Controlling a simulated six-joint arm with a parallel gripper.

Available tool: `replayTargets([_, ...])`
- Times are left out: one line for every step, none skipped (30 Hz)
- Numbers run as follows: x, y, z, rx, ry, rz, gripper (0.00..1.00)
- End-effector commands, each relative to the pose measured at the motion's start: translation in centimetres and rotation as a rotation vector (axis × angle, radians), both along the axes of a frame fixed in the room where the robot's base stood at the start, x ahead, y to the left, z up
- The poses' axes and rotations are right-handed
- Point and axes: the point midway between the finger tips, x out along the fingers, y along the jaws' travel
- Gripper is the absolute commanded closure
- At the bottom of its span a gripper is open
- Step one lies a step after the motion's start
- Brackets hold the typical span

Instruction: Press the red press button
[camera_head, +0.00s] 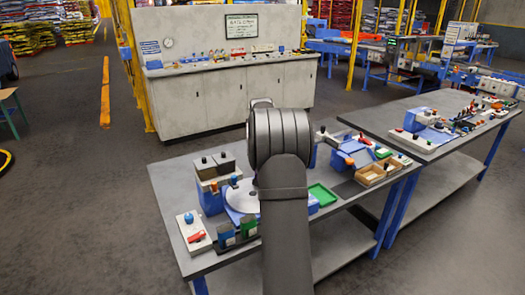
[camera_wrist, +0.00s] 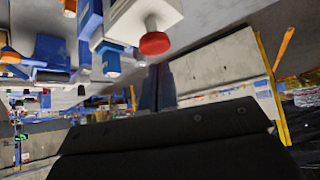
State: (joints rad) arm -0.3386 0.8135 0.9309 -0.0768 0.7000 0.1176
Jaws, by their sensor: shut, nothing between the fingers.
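The red press button (camera_wrist: 154,43) shows in the wrist view as a round red cap on a short stem, standing out from a white box (camera_wrist: 143,18). This view is roughly upside down, so the cap points down in the picture. My gripper (camera_wrist: 157,88) shows there as two dark narrow fingers, close together, above the large black wrist housing. The fingers appear just below the red cap in the picture, with no clear contact; the exact gap cannot be told.
A second bench (camera_head: 400,113) stands at right. A grey cabinet (camera_head: 230,95) stands behind.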

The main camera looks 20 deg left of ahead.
Motion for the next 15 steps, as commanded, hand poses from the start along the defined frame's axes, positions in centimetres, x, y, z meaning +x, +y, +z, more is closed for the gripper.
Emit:
replayTargets([0.0,0.0,-0.3,0.0,0.001,0.0,1.0])
replayTargets([0.0,0.0,-0.4,0.0,0.001,0.0,1.0])
replayTargets([0.0,0.0,-0.7,0.0,0.001,0.0,1.0])
replayTargets([0.0,0.0,-0.8,0.0,0.001,0.0,1.0])
replayTargets([0.0,0.0,-1.0,0.0,0.001,0.0,1.0])
replayTargets([0.0,0.0,-1.2,0.0,0.001,0.0,1.0])
replayTargets([0.0,0.0,-1.4,0.0,0.001,0.0,1.0])
replayTargets([0.0,0.0,-1.6,0.0,0.001,0.0,1.0])
replayTargets([0.0,0.0,-1.9,0.0,0.001,0.0,1.0])
replayTargets([0.0,0.0,-2.0,0.0,0.001,0.0,1.0])
replayTargets([0.0,0.0,-2.2,0.0,0.001,0.0,1.0])
replayTargets([0.0,0.0,-2.4,0.0,0.001,0.0,1.0])
replayTargets([0.0,0.0,-2.5,0.0,0.001,0.0,1.0])
replayTargets([0.0,0.0,-2.6,0.0,0.001,0.0,1.0])
replayTargets([0.0,0.0,-2.6,0.0,0.001,0.0,1.0])
